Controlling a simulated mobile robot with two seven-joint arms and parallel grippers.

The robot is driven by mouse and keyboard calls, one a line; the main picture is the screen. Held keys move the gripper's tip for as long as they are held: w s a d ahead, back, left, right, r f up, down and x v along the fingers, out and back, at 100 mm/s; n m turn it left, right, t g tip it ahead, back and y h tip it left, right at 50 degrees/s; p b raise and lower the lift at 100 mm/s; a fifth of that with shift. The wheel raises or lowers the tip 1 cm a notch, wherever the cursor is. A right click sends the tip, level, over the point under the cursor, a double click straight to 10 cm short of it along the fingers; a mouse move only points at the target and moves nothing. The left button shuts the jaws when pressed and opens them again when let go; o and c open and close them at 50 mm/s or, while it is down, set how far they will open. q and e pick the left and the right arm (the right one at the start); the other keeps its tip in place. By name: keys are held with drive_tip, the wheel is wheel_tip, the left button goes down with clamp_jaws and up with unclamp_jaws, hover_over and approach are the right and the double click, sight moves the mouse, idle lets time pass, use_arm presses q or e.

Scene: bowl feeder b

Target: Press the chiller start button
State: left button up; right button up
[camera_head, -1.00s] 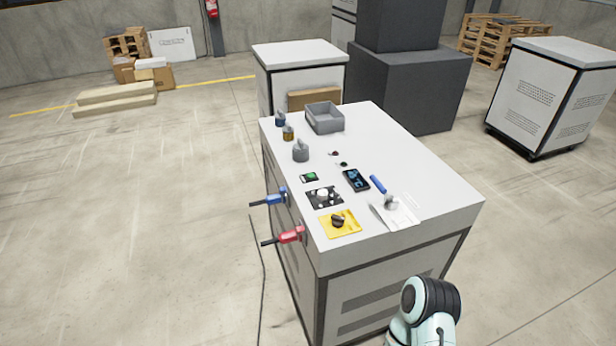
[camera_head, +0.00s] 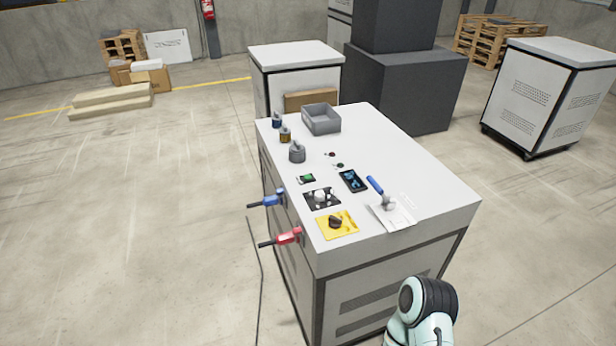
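The cabinet (camera_head: 420,170) has a white top with controls on it. A small green button (camera_head: 340,165) and a small red button (camera_head: 331,154) sit near the middle of the top. I cannot read any label, so I cannot tell which one is the chiller start button. Neither gripper shows in the head view. Only a link of my arm shows at the bottom right, in front of the cabinet and apart from it.
The top also holds a grey bin (camera_head: 321,120), a dark screen (camera_head: 353,180), a yellow plate with a black knob (camera_head: 338,224), and a blue-handled item (camera_head: 375,186). Blue (camera_head: 268,200) and red (camera_head: 284,238) connectors stick out of the left side.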

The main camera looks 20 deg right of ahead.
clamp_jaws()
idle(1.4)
